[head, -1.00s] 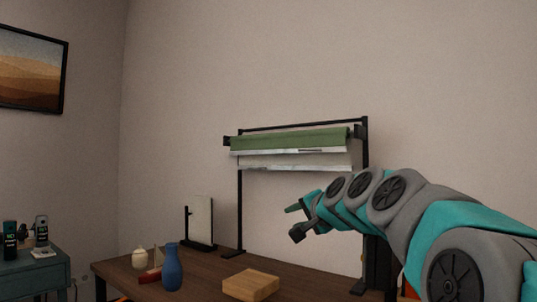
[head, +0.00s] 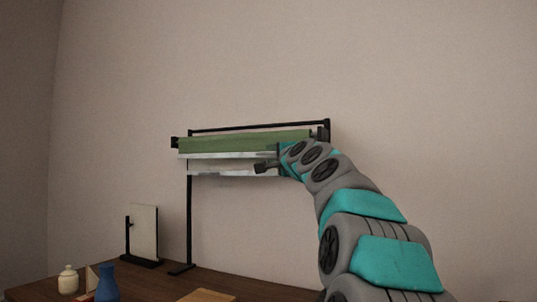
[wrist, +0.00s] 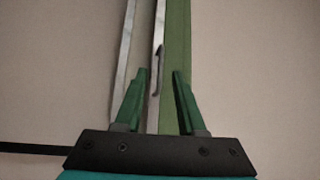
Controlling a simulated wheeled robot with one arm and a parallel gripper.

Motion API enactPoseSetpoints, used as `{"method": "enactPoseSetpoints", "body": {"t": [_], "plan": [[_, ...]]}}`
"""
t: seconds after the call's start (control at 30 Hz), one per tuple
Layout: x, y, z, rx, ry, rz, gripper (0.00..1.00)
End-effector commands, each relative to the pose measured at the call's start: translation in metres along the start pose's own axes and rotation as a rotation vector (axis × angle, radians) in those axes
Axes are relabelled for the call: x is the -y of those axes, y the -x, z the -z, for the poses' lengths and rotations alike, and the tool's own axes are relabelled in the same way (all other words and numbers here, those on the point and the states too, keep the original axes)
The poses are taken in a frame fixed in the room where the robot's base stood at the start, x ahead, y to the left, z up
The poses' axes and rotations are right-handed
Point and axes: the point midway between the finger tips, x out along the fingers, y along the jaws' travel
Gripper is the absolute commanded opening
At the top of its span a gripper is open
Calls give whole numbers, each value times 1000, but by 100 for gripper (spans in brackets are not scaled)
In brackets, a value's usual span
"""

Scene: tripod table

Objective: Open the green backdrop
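The green backdrop (head: 245,142) is rolled up on a black stand (head: 189,215) above the table. A pale metal bar (head: 215,155) runs along its lower edge, and a second, white roll (head: 225,170) hangs below. My gripper (head: 265,166) is at the right part of the rolls in the head view. In the wrist view, the green backdrop (wrist: 177,60) and its bar (wrist: 156,65) run lengthwise between the open fingers of my gripper (wrist: 155,80). A small dark handle (wrist: 158,70) on the bar also lies between the fingertips. I cannot tell whether the fingers touch anything.
The brown table (head: 160,286) holds a blue vase (head: 107,283), a cream jar (head: 68,279), a white panel on a black stand (head: 144,232) and a wooden block (head: 207,296). The wall (head: 430,110) stands behind. Space below the rolls is clear.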

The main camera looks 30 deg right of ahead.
Motion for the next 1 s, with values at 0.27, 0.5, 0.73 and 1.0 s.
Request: {"method": "enactPoseSetpoints", "body": {"t": [0.27,0.5,0.73,1.0], "plan": [[-1,-26,1,0,0,-2,39],[0,-28,0,1,0,0,39],[0,-28,0,1,0,0,22],[0,-28,0,1,1,0,0]]}}
